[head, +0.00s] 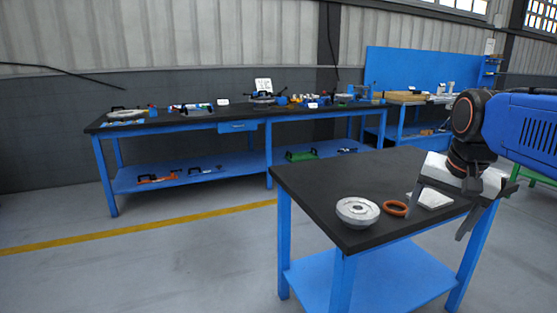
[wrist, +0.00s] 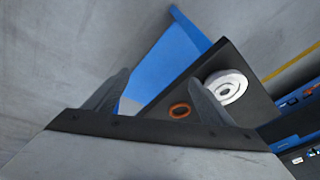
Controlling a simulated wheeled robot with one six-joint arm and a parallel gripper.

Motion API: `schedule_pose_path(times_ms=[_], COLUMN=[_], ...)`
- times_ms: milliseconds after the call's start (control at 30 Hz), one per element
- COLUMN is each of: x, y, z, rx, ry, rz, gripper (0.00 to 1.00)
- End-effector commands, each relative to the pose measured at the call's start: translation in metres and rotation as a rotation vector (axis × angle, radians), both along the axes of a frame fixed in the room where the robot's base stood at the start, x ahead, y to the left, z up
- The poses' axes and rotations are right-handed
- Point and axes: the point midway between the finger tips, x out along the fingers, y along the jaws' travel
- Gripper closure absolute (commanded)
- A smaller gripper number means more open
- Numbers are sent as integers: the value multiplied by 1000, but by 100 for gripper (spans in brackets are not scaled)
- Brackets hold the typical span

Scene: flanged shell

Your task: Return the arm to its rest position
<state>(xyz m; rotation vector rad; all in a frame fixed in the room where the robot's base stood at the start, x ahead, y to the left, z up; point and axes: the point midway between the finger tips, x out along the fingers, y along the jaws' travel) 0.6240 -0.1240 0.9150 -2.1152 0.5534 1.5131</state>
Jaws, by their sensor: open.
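My gripper (head: 435,225) is at the right of the head view, above the right front edge of the near table (head: 325,186). Its two fingers point down and stand apart, with nothing seen between them. In the wrist view my gripper (wrist: 160,76) also shows its fingers spread, with the floor and the table's blue lower shelf beyond. My blue and black arm reaches in from the right edge of the head view.
A round grey-white flanged shell (head: 358,212) and an orange ring (head: 396,208) lie on the near table. A flat white piece (head: 432,200) lies close behind the fingers. A long tool-covered workbench (head: 190,122) stands along the wall. The floor at left is clear.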

Motion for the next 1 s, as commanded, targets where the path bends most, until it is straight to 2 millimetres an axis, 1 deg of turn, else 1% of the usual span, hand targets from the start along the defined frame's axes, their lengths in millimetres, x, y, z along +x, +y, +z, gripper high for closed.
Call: schedule_pose_path(times_ms=[33,167,300,400,500,600,700,1000], x=[-16,-51,-87,-108,-122,-131,-134,-134], y=[9,25,40,47,51,54,54,54], z=[-13,-49,-90,-116,-136,-148,-153,-153], rx=[-15,-60,-109,-139,-164,-178,-184,-185], ry=[-7,-28,-50,-63,-74,-80,-82,-82], rz=[59,217,381,480,553,596,614,615], gripper=[24,24,24,24,24,24,24,24])
